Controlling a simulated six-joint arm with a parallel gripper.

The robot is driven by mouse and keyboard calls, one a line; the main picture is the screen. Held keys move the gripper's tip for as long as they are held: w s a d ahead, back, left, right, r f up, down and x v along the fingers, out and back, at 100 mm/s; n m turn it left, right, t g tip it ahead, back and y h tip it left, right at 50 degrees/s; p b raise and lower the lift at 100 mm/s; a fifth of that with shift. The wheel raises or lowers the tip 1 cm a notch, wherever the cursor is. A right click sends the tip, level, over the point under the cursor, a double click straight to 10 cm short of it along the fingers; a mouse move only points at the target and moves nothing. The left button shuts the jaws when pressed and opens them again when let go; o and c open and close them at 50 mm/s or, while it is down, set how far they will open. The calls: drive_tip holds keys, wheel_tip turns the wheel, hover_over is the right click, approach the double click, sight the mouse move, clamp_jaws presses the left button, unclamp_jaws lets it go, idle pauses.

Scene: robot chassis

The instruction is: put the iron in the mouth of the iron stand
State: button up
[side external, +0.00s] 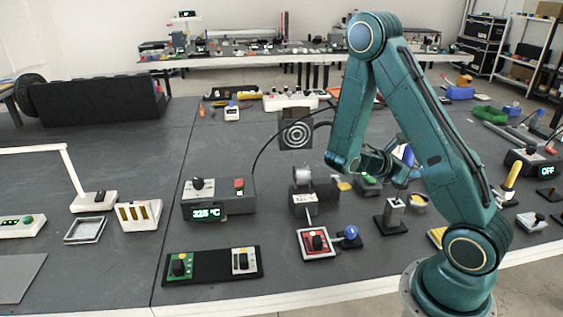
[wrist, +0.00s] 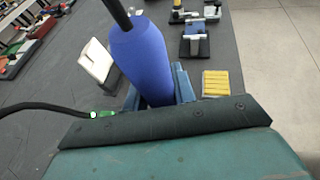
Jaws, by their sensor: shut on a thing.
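The iron has a thick blue handle (wrist: 145,60) with a black end at the top of the wrist view. My gripper (wrist: 158,88) is shut on this handle, with a teal finger on each side. In the side external view my gripper (side external: 385,168) is at the right of the work area, partly hidden by my arm, with a bit of blue handle (side external: 406,154) beside it. The iron's tip is hidden. The iron stand (side external: 315,193), a dark block with a pale round mouth, appears left of my gripper, apart from it.
A soldering station (side external: 218,205) reading 325 °C stands left of the stand, with a black cable arching right. A red fixture (side external: 316,243) and a blue-knobbed piece (side external: 350,234) lie in front. A small metal post (side external: 395,211) stands below my gripper.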

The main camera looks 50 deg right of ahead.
sight(404, 187)
drive_tip(key=shift+f, duration=2.9)
idle(0.4)
drive_tip(key=o, duration=1)
drive_tip(key=v, duration=1.4)
drive_tip(key=shift+d+r, duration=0.15)
wheel_tip(404, 187, up, 10)
idle(1.1)
drive_tip(key=shift+s, duration=0.1)
idle(0.3)
